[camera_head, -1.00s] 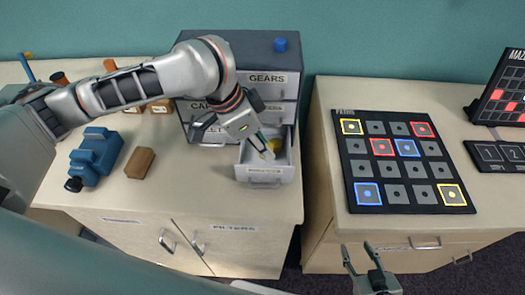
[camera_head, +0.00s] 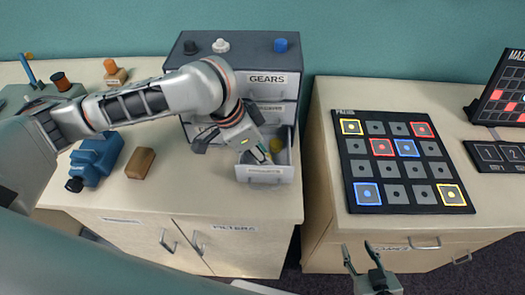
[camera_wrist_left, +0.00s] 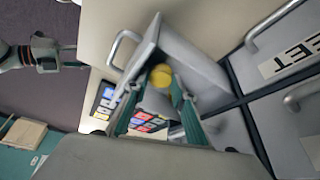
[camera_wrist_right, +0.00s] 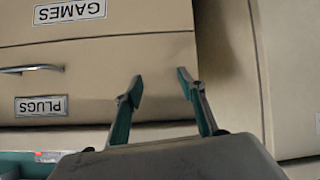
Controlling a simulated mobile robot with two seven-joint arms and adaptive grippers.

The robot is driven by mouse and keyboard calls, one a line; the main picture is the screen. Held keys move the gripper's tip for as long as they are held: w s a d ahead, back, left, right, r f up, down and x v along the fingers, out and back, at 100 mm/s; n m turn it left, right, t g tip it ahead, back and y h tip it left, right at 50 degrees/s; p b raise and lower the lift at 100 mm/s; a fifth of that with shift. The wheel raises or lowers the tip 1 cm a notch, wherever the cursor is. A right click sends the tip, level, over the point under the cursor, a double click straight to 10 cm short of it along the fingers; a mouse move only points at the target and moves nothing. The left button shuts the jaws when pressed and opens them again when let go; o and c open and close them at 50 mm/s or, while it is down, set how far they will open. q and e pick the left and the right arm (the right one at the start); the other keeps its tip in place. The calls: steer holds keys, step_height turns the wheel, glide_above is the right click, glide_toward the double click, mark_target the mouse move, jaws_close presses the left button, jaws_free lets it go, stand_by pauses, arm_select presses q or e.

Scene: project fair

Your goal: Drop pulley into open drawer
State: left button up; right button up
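A yellow round piece (camera_head: 276,145), apparently the pulley, sits inside the open drawer (camera_head: 264,175) of the grey cabinet. In the left wrist view the yellow piece (camera_wrist_left: 161,76) shows between and beyond my fingertips, with the drawer wall (camera_wrist_left: 146,42) around it. My left gripper (camera_head: 262,154) is at the drawer opening, its fingers apart; in the left wrist view (camera_wrist_left: 158,82) I see no firm contact with the yellow piece. My right gripper (camera_head: 361,250) is open and empty in front of the right counter; it also shows in the right wrist view (camera_wrist_right: 158,80).
The grey cabinet (camera_head: 290,60) has several labelled drawers and pegs on top. A blue clamp-like object (camera_head: 96,157) and a brown block (camera_head: 140,163) lie left of it. A black light board (camera_head: 402,165) lies on the right counter. A gap separates the counters.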

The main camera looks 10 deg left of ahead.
steer(key=shift+s+f, duration=0.1)
steer(key=shift+f, duration=0.05)
arm_select(q)
steer(key=shift+r+b, duration=0.35)
steer(key=shift+b, duration=0.05)
steer(key=p+v, duration=0.2)
steer(key=v, duration=1)
steer(key=shift+r, duration=0.25)
arm_select(e)
steer(key=shift+s+d+h, duration=0.2)
steer(key=shift+d+h, duration=0.1)
steer(key=shift+d, duration=0.35)
steer(key=shift+a, duration=0.15)
steer(key=shift+s, duration=0.1)
